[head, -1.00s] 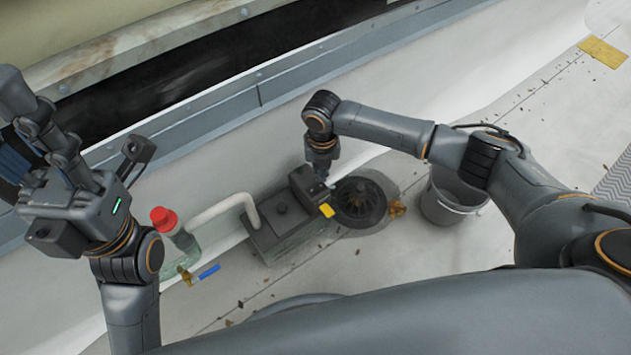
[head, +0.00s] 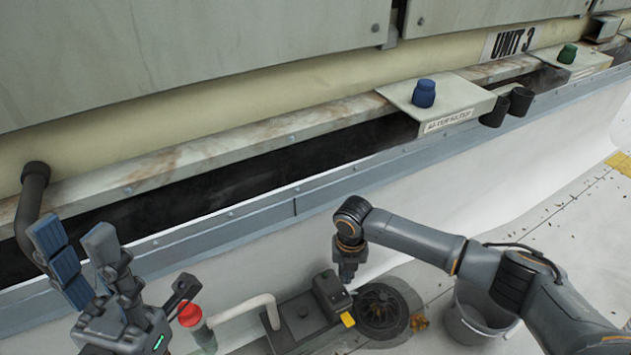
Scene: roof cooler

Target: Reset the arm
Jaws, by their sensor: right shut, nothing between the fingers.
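My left gripper (head: 72,236) is at the lower left of the head view. Its two padded fingers point up and stand apart, with nothing between them. My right arm comes in from the lower right and bends down at the wrist. My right gripper (head: 346,279) points down, shut and empty, just behind the dark box with a yellow tab (head: 331,293). I cannot tell whether its tips touch the box.
A grey pump unit (head: 302,318) with a pale hose (head: 240,309), a red-capped bottle (head: 190,316), a round drain grate (head: 382,309) and a bucket (head: 474,318) stand below.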

